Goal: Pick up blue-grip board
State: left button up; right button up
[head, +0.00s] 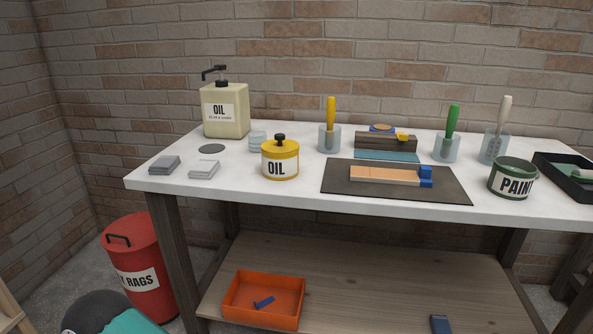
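A light wooden board (382,175) lies flat on a dark mat (445,190) on the white-topped workbench. A blue grip (425,176) sits at its right end. This seems to be the blue-grip board. Nothing is touching it from above. Neither of my grippers is in view.
Behind the board are a teal strip (387,156) and a brown block (385,142). A yellow oil tin (280,160) stands left of the mat and a green paint tin (512,179) right. Brush jars (446,149) stand behind. An orange tray (262,315) is on the lower shelf.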

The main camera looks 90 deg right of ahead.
aim_at(421, 177)
jog(key=z, duration=0.25)
jog(key=k, duration=2.2)
jog(key=z, duration=1.3)
jog(key=i, duration=1)
jog(key=z, duration=0.1)
